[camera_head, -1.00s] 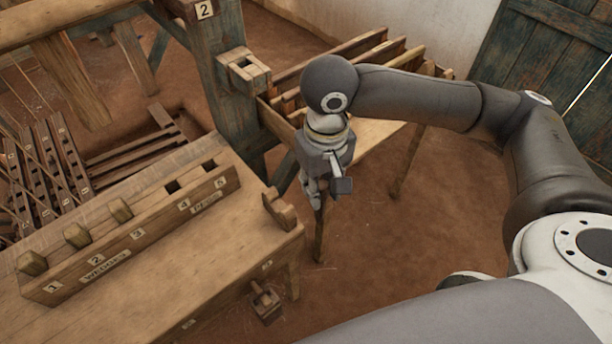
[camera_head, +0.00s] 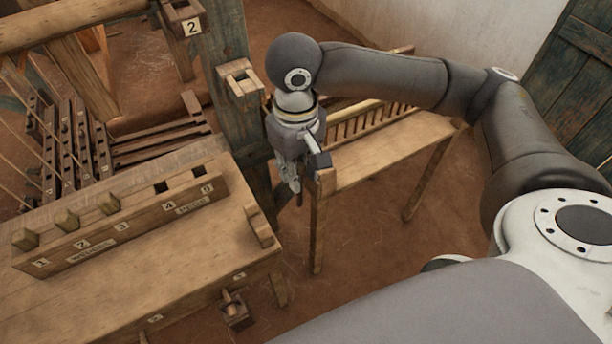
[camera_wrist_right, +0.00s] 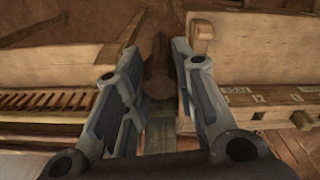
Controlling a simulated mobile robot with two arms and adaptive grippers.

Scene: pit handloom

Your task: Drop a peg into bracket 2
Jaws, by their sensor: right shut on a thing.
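My right gripper (camera_head: 291,178) hangs from the arm coming in from the right, between the post and the low bench. In the right wrist view its two fingers (camera_wrist_right: 163,95) are shut on a dark brown wooden peg (camera_wrist_right: 159,72). The peg is hard to make out in the head view. A number 2 label (camera_head: 191,27) is on a wooden bracket (camera_head: 181,10) at the top of the post. Another wooden bracket (camera_head: 241,80) with a square opening is lower on the post, left of my arm. The gripper is apart from both brackets. My left gripper is out of view.
A workbench (camera_head: 200,245) at left carries a numbered block (camera_head: 140,220) labelled for wedges and pegs, with several wooden pieces and two empty square holes. A low bench (camera_head: 385,150) with a comb-like rack stands behind my arm. Open earth floor (camera_head: 385,235) lies at right.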

